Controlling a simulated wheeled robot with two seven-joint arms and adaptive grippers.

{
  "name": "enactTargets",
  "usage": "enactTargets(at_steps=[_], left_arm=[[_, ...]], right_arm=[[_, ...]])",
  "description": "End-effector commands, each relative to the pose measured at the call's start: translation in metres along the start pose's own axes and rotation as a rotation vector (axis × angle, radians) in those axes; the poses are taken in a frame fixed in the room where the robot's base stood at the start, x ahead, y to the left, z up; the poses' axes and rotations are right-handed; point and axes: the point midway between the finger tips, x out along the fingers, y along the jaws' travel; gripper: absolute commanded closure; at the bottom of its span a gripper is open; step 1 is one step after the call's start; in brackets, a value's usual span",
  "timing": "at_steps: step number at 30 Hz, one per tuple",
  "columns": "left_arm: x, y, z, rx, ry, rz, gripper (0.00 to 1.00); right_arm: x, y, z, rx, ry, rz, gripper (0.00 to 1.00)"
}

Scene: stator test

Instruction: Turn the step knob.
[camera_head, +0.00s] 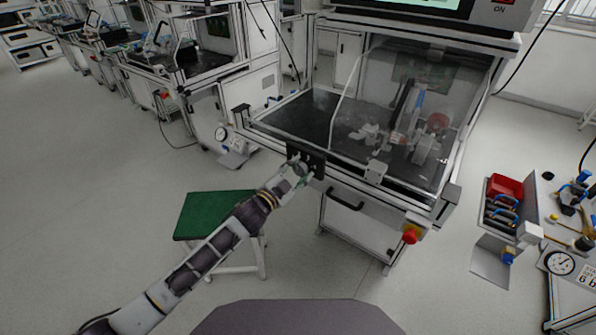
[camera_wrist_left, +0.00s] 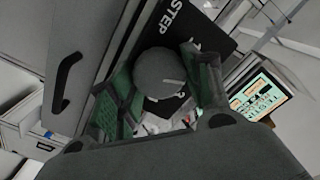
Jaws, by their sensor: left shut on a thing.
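The step knob is a round grey knob with a pale pointer line (camera_wrist_left: 160,72). It sits on a black panel (camera_wrist_left: 190,22) with white lettering that reads STEP, in the left wrist view. In the head view the black panel (camera_head: 318,163) is on the front left of the test bench. My left gripper (camera_head: 301,172) is at that panel. In the left wrist view its green-padded fingers (camera_wrist_left: 158,90) are on either side of the knob, shut on it. The knob is mostly hidden by the gripper in the head view. My right gripper is not in view.
The test bench (camera_head: 285,118) has a clear cover over its right part. A red emergency button (camera_head: 409,236) is on its front right. A green-topped stool (camera_head: 205,213) stands left of the bench, close to my left arm. A table with a red bin (camera_head: 505,186) is at right.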

Motion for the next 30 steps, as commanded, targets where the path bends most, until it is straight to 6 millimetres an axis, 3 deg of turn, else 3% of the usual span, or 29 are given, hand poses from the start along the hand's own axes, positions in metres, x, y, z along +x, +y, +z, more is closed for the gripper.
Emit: enactTargets(at_steps=[3,4,9,22,30], left_arm=[[0.0,0.001,0.0,-0.001,0.0,0.001,0.75],[0.0,0.001,0.0,-0.001,0.0,0.001,0.49],[0.0,0.001,0.0,-0.001,0.0,0.001,0.29],[-0.002,0.0,0.0,-0.001,0.0,0.0,0.29],[-0.017,0.0,0.001,-0.001,-0.001,0.0,0.29]], right_arm=[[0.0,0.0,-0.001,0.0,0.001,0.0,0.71],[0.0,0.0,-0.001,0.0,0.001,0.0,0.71],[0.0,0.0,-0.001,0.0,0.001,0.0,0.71],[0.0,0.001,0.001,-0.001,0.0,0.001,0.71],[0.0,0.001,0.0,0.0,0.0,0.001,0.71]])
